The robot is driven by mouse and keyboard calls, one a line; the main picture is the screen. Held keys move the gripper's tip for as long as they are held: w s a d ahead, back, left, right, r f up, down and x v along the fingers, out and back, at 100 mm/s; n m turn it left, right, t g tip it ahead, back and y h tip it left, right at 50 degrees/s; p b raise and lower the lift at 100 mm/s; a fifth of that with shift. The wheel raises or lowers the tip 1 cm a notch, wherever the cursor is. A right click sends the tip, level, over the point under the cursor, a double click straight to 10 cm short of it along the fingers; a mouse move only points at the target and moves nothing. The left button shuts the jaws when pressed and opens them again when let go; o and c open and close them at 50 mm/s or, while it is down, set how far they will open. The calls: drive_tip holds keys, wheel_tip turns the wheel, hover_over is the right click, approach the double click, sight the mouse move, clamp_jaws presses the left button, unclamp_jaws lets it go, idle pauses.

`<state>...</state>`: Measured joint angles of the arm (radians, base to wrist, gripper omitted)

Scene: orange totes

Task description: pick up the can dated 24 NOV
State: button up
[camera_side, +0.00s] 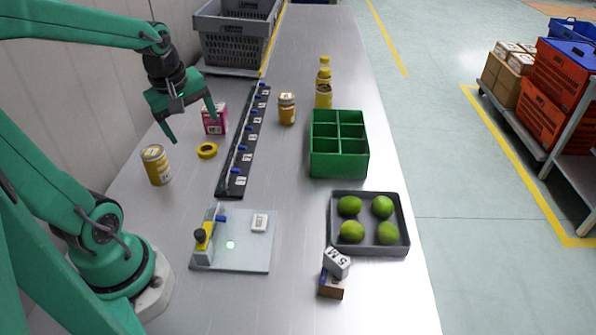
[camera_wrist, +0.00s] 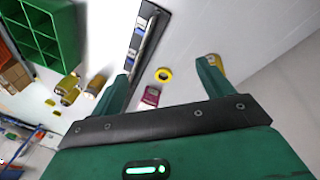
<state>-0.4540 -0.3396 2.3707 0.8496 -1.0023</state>
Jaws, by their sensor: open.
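A yellow can with a white label (camera_side: 156,165) stands upright on the table at the left; in the wrist view it (camera_wrist: 217,60) shows partly behind the right finger. A second, orange-yellow can or jar with a pale label (camera_side: 287,108) stands right of the black rail; it appears at left in the wrist view (camera_wrist: 97,86). I cannot read a date on either. My gripper (camera_side: 192,126) is open and empty, raised above the table, up and right of the left can in the side view. Its spread fingers also show in the wrist view (camera_wrist: 163,73).
A yellow tape roll (camera_side: 207,151) and a pink box (camera_side: 214,119) lie near the left can. The black rail with blue knobs (camera_side: 233,170) runs beside them.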

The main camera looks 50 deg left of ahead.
sight(151, 151)
drive_tip(key=s+a+f+n+g, duration=0.1)
drive_tip(key=s+a+f+n, duration=0.1)
drive_tip(key=a+n, duration=0.3)
drive_tip(key=s+a+f+n+h, duration=0.1)
drive_tip(key=s+a+f+n, duration=0.1)
drive_tip(key=a+f+n, duration=0.2)
drive_tip(key=s+a+f+n+g, duration=0.1)
drive_tip(key=s+a+f+n, duration=0.1)
drive_tip(key=a+n, duration=0.4)
drive_tip(key=shift+s+a+f+n+g, duration=0.1)
drive_tip(key=shift+f+n, duration=0.2)
drive_tip(key=shift+n, duration=0.4)
drive_tip(key=shift+s+d+f+n+g, duration=0.1)
drive_tip(key=shift+f+n, duration=0.15)
drive_tip(key=shift+n, duration=0.45)
drive_tip(key=shift+s+a+f+n+g, duration=0.1)
drive_tip(key=shift+f+n, duration=0.2)
drive_tip(key=shift+n, duration=0.4)
drive_tip(key=shift+f, duration=1.3)
drive_tip(key=shift+f, duration=0.15)
drive_tip(key=shift+w+f, duration=0.2)
drive_tip(key=shift+f, duration=2.25)
drive_tip(key=c, duration=1.3)
